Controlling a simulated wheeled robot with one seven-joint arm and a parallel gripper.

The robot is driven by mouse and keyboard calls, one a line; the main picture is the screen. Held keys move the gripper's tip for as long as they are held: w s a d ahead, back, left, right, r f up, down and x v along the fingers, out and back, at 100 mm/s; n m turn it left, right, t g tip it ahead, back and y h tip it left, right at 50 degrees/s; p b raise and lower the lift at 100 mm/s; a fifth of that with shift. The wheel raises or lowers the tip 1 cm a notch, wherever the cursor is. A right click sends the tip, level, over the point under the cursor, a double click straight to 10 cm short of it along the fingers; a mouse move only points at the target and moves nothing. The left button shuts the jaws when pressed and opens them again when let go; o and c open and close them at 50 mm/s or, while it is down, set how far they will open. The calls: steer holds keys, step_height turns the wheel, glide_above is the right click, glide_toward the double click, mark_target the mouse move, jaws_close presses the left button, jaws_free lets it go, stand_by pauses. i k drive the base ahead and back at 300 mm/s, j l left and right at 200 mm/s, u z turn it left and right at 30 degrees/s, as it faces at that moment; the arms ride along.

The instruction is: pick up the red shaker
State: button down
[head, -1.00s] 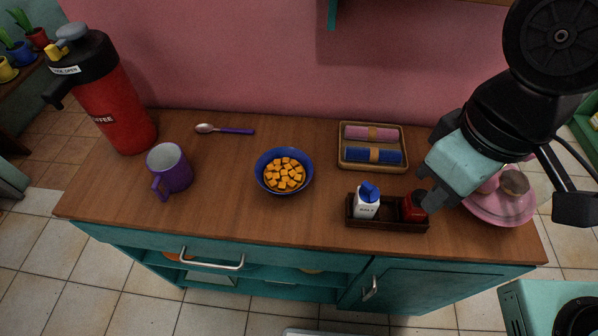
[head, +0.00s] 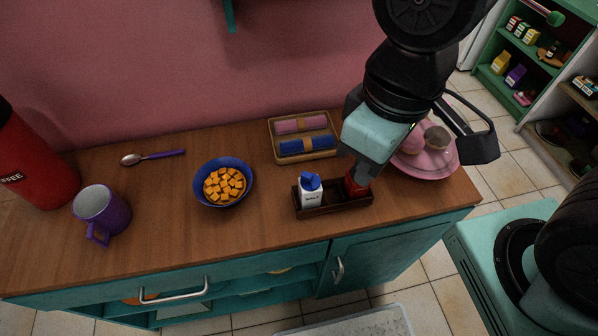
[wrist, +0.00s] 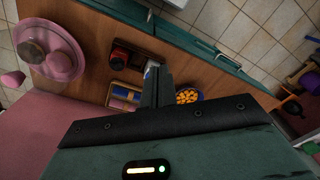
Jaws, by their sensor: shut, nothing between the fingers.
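The red shaker (head: 354,185) stands in the right end of a small dark wooden caddy (head: 334,208), with a white salt shaker with a blue cap (head: 311,190) in the left end. My gripper (head: 363,180) is over the right end of the caddy and partly hides the red shaker in the head view. In the wrist view the red shaker (wrist: 121,58) shows to the left of my fingers (wrist: 157,88), apart from them. The fingers are shut and hold nothing.
A wooden tray with rolled cloths (head: 303,157) lies behind the caddy. A pink dish (head: 437,165) is to the right of my gripper. A blue bowl of orange cubes (head: 223,183), purple mug (head: 102,212), spoon (head: 153,156) and red coffee flask (head: 35,165) are left. The front counter strip is clear.

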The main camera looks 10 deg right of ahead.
mark_target(353, 191)
steer(key=k+j, duration=0.45)
steer(key=j, duration=0.15)
steer(key=k+j, duration=0.45)
steer(key=j, duration=0.2)
steer(key=z, duration=0.05)
